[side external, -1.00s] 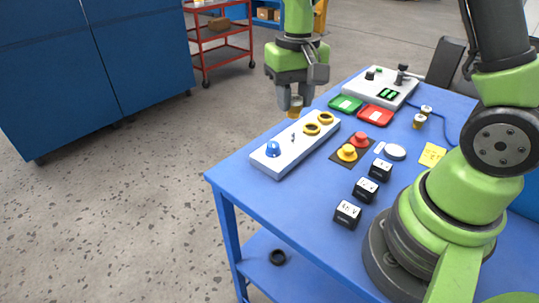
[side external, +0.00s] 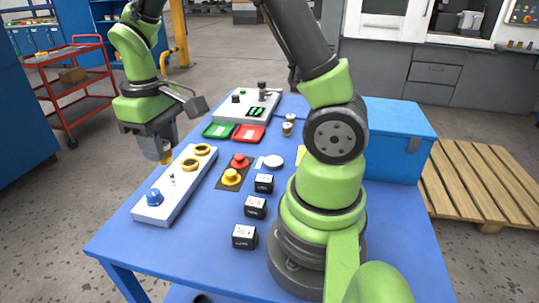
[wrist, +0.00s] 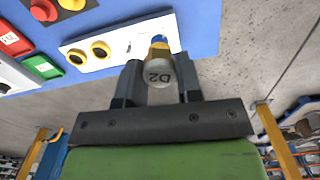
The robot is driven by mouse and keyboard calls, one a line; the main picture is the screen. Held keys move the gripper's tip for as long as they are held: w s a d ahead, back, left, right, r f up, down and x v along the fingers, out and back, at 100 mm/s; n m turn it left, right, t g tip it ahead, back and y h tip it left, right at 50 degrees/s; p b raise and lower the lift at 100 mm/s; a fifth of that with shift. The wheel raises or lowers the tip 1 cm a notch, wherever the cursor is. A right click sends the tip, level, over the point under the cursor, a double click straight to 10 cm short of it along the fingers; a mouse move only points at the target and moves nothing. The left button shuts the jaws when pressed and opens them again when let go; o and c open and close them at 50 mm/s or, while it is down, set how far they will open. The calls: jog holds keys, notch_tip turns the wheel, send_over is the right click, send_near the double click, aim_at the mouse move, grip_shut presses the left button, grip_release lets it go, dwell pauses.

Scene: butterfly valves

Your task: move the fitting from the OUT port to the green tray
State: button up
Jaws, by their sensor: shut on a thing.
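My gripper (side external: 161,153) is shut on a brass-coloured fitting (side external: 167,158), mostly hidden by the fingers in the side view. The fitting is held beside the panel's left long side in the side view. The white panel (side external: 172,195) has two brass-ringed ports (side external: 188,165) and a blue knob (side external: 154,197); I cannot read which port is OUT. The green tray (side external: 218,131) lies beyond the panel, with no fitting visible in it.
A red tray (side external: 249,134) adjoins the green one. A control box (side external: 247,105) stands behind them. A blue case (side external: 398,140) is at the right.

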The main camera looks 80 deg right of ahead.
jog(key=s+d+f+m, duration=0.1)
jog(key=d+f+m, duration=0.2)
jog(key=d+m, duration=1.1)
jog(key=s+d+f, duration=0.2)
jog(key=s+d, duration=0.2)
jog(key=d, duration=0.4)
jog(key=s+d+f, duration=0.1)
jog(key=s+d, duration=0.3)
jog(key=d, duration=0.4)
jog(key=f, duration=0.5)
jog(key=shift+d+f, duration=0.2)
jog(key=shift+w+f, duration=0.1)
jog(key=shift+f, duration=2.2)
jog(key=shift+f, duration=0.15)
jog(key=o, duration=1)
